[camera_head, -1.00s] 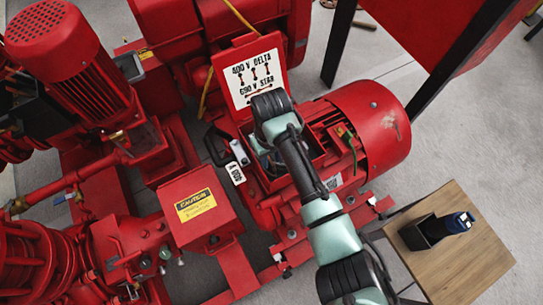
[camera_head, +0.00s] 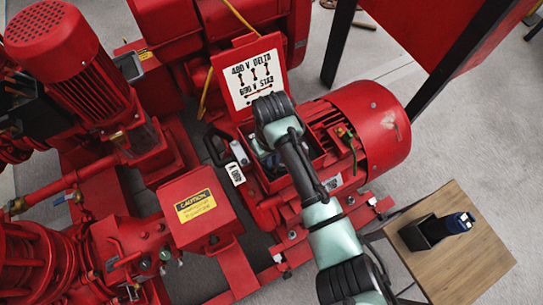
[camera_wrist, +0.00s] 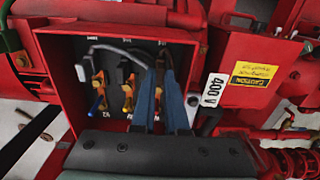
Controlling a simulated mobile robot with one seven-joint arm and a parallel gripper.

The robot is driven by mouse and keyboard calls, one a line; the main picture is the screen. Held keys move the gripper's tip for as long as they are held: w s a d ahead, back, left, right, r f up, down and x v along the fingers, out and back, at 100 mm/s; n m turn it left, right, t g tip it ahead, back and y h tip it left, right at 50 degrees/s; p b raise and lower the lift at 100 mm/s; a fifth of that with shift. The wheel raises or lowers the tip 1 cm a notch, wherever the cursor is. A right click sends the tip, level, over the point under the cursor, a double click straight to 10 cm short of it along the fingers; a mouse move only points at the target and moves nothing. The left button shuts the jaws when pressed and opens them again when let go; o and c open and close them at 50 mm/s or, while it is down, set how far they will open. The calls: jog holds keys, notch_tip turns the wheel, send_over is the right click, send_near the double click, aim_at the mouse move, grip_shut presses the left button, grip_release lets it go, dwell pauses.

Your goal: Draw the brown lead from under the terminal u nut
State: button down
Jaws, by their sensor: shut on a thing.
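The open red terminal box (camera_wrist: 65,75) of the motor fills the middle of the wrist view. It also shows in the head view (camera_head: 313,158), partly behind my arm. My gripper (camera_wrist: 159,76) reaches into the box at its right side, its two blue-grey fingers close together. They are shut on the brown lead (camera_wrist: 168,62), a dark brown strip at the fingertips. The terminal u nut and the lead's end are hidden behind the fingers. A grey lead (camera_wrist: 108,49) curves to the left of the fingers. Brass-coloured terminals with orange and blue parts (camera_wrist: 99,92) stand further left.
The raised lid (camera_head: 252,75) with the delta and star diagram stands behind the box. A white 400 V tag (camera_wrist: 213,90) hangs beside it. A red caution box (camera_head: 197,208) is near. A wooden table (camera_head: 465,258) with a black holder stands at right.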

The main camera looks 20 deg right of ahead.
jog(key=shift+s+d+p, duration=0.2)
jog(key=shift+s+p, duration=0.8)
jog(key=shift+s, duration=0.15)
jog(key=shift+r, duration=0.1)
notch_tip(320, 180, up, 10)
jog(key=p, duration=1.1)
